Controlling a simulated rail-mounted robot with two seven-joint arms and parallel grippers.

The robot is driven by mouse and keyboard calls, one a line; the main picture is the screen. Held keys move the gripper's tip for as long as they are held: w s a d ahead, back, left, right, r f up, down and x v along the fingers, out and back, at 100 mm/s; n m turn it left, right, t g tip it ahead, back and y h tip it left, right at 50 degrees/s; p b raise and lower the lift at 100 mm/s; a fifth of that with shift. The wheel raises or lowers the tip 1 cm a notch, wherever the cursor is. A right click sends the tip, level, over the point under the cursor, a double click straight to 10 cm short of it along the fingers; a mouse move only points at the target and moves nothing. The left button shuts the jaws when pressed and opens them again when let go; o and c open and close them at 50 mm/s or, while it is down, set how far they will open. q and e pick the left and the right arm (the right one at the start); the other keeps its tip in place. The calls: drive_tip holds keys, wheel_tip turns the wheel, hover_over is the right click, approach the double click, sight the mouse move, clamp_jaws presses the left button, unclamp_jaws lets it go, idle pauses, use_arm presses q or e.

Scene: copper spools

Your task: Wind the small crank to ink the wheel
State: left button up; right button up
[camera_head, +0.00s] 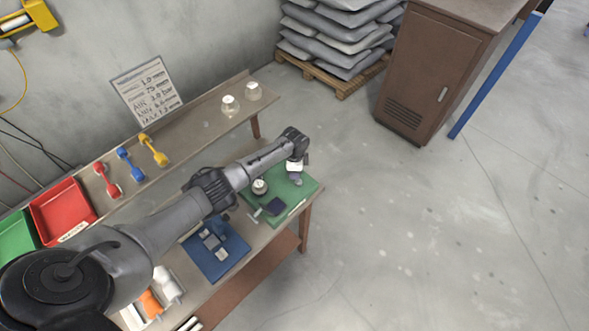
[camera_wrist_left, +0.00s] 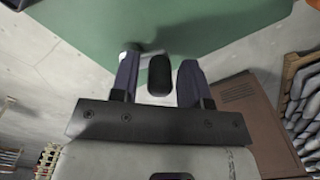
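My left gripper (camera_head: 297,168) is over the far right part of the green mat (camera_head: 303,192), at the end of the arm reaching in from the left. In the left wrist view its two fingers (camera_wrist_left: 159,78) are apart. A dark rounded knob (camera_wrist_left: 160,74) shows between them, with a gap on each side; it may be the small crank's handle. I cannot tell its depth. The wheel is not clearly made out. On the mat stand a white-topped round piece (camera_head: 260,187) and a dark block (camera_head: 275,206). My right gripper is not in view.
A blue mat (camera_head: 229,262) with grey blocks lies beside the green one on the bench. Red and green trays (camera_head: 62,208) and coloured handles (camera_head: 129,165) sit to the left. The floor (camera_head: 420,240) right of the bench is clear.

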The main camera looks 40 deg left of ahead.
use_arm(q)
drive_tip(key=shift+o, duration=0.5)
drive_tip(key=shift+r, duration=0.35)
wheel_tip(320, 180, up, 13)
drive_tip(key=shift+p, duration=0.3)
